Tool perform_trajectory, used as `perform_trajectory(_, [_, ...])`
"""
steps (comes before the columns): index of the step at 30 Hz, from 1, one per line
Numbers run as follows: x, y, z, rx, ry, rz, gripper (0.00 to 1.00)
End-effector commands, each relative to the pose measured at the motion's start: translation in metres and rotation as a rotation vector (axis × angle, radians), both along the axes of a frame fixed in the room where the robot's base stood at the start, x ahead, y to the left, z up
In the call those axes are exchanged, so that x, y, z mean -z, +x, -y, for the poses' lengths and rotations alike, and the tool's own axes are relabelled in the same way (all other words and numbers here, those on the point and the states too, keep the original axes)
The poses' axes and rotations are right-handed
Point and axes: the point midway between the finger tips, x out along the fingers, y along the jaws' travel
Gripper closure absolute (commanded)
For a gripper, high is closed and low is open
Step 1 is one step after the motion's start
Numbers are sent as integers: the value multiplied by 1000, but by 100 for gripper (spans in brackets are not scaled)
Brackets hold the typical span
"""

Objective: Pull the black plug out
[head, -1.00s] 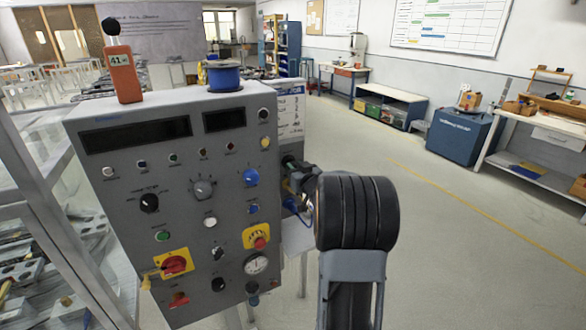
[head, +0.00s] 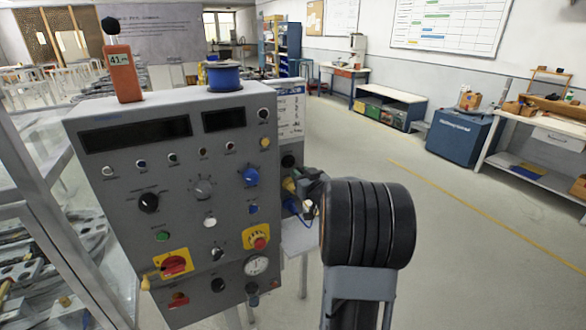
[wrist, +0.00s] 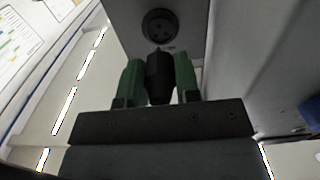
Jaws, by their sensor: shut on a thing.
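The black plug (wrist: 160,78) is between the two green fingers of my gripper (wrist: 159,66), which is shut on it. In the wrist view a round black socket (wrist: 160,27) with visible holes is on the grey panel side, just beyond the plug's tip. The plug looks apart from the socket, with a small gap. In the head view my gripper (head: 308,188) is just right of the control box's side, and the plug cannot be made out there.
The grey control box (head: 125,190) has knobs, buttons and a gauge on its front. Its side has a black socket (head: 288,161), a yellow connector (head: 289,185) and a blue one (head: 292,205) with a blue cable. Open floor (head: 450,230) lies to the right.

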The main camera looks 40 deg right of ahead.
Motion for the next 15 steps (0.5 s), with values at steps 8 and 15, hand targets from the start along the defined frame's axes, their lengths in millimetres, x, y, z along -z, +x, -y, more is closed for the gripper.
perform_trajectory(8, [-1, -7, -1, 0, 0, 1, 100])
perform_trajectory(15, [0, -8, -1, 0, 0, 1, 100])
